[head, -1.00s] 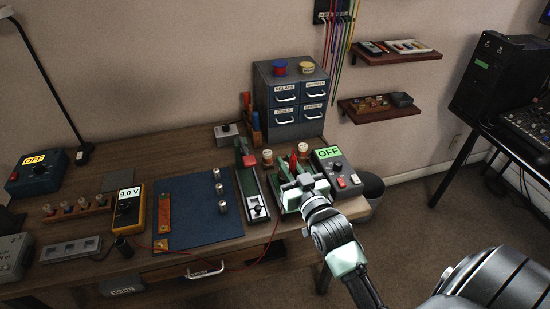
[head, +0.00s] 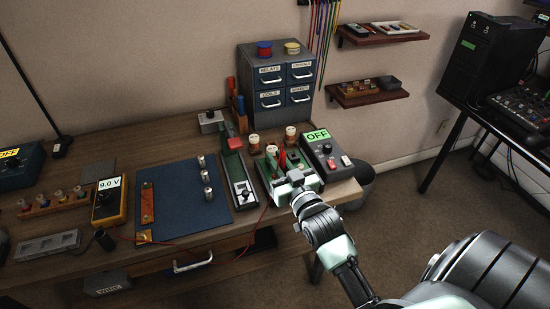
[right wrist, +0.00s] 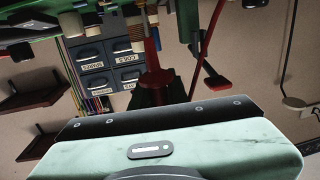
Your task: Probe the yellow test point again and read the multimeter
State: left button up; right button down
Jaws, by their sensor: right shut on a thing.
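The yellow multimeter (head: 109,203) stands at the left of the blue mat, its display reading 9.0 V. My right gripper (head: 287,168) is over the green board (head: 311,180) at the right of the bench, shut on a red probe (head: 282,158). The flanged red probe body (right wrist: 152,80) also shows in the right wrist view. A red lead runs along the bench front toward the meter. The probe tip and what it touches are hidden, and I cannot make out the yellow test point. My left gripper is out of view.
A control box (head: 325,153) showing OFF stands right of the board. A narrow green unit (head: 238,178) with a slider is close on the left. The blue drawer cabinet (head: 279,85) stands behind. The blue mat (head: 176,205) has mostly free room.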

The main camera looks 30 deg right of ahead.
dwell(0.5)
jog(key=shift+s+p, duration=0.1)
jog(key=shift+p, duration=0.45)
dwell(0.5)
jog(key=shift+f, duration=0.35)
dwell(0.8)
dwell(0.7)
notch_tip(320, 180, up, 5)
jog(key=p, duration=0.5)
